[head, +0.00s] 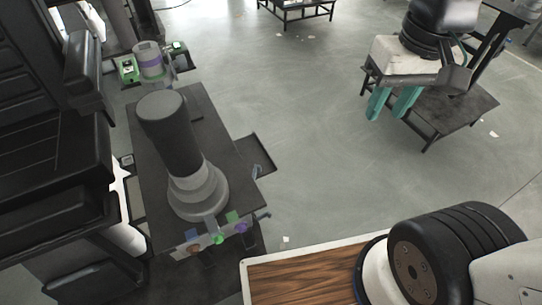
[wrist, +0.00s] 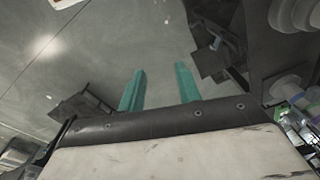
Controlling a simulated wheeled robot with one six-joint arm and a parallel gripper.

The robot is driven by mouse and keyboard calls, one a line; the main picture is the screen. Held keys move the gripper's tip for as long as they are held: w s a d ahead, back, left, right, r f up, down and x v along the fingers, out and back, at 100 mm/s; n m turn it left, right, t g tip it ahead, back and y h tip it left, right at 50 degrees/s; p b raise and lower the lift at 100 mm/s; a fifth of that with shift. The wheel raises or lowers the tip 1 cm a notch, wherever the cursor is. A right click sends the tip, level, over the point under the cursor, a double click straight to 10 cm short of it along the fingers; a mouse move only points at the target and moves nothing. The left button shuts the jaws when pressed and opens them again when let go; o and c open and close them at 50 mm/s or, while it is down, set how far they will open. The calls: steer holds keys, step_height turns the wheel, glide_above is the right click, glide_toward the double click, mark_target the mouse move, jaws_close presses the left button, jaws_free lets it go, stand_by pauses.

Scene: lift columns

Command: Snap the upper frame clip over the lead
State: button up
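A dark grey lift column (head: 178,140) with a stepped light grey base stands on a dark plate (head: 150,170) at left in the head view. Small orange, green and purple fittings (head: 218,238) sit along the plate's near edge. A green bracket (head: 128,68) beside a grey and purple cylinder (head: 150,60) is at the far end. I cannot tell which part is the upper frame clip or the lead. My gripper (head: 386,117) is far right of the column, over the floor, its teal fingers apart and empty. The wrist view shows the fingers (wrist: 160,68) parted too.
A dark low table (head: 455,108) stands beneath and right of my gripper. Another table (head: 296,10) is at the back. Black machinery (head: 50,150) borders the column on the left. Open grey floor (head: 300,120) lies between the column and my gripper.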

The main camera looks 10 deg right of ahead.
steer(key=w+a+f+m+g, duration=0.1)
steer(key=w+a+f, duration=0.1)
steer(key=w+a, duration=0.15)
steer(key=w+a+f+g, duration=0.1)
steer(key=w+a+f, duration=0.1)
steer(key=w, duration=0.3)
steer(key=m+g+y, duration=0.1)
steer(key=m+g, duration=0.2)
glide_toward(259, 166)
steer(key=x, duration=0.8)
steer(key=shift+f, duration=0.45)
